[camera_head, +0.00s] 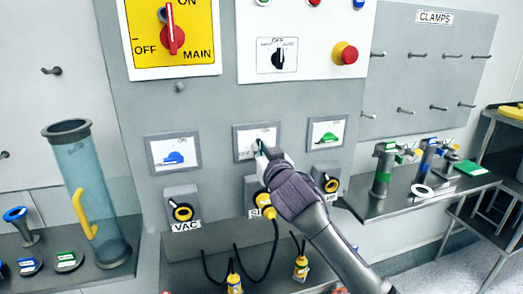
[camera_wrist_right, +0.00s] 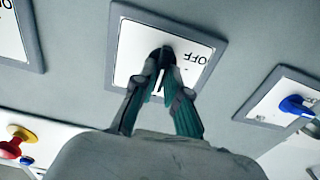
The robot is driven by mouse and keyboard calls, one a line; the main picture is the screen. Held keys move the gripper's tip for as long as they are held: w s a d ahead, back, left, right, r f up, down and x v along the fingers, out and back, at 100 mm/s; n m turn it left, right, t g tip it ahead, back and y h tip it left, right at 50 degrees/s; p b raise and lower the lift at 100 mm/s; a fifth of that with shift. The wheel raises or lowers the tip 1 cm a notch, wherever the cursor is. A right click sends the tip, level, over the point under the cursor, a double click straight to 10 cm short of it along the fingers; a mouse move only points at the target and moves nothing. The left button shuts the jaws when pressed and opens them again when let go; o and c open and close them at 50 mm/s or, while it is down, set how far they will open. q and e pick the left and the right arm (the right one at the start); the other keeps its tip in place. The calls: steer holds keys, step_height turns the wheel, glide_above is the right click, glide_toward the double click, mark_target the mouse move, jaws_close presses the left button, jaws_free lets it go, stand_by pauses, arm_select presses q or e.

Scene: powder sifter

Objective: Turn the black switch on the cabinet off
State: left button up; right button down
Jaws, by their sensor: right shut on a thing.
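The black switch (camera_wrist_right: 167,53) sits on the middle small panel, whose plate (camera_wrist_right: 125,62) carries an OFF label in the right wrist view. My right gripper (camera_wrist_right: 163,78) has its two teal-lined fingers closed around the switch's sides. A white line shows on the switch between the fingers. In the head view my right gripper (camera_head: 261,150) reaches up to the middle panel (camera_head: 243,135) and hides the switch. My left gripper is not in view.
Beside the middle panel are a blue switch (camera_head: 174,158) and a green switch (camera_head: 329,139). Above are a red main switch (camera_head: 172,38), a black selector (camera_head: 280,59) and an emergency button (camera_head: 345,53). Yellow plugs and cables hang below.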

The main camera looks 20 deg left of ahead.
steer(key=shift+n, duration=0.3)
steer(key=n+p, duration=0.1)
steer(key=n, duration=0.4)
steer(key=n+p, duration=0.2)
steer(key=n, duration=0.4)
steer(key=n+p, duration=0.2)
steer(key=n, duration=0.4)
steer(key=shift+s+a+f, duration=0.2)
steer(key=shift+a+f, duration=0.1)
steer(key=shift+f, duration=0.1)
steer(key=c, duration=1.2)
jaws_free()
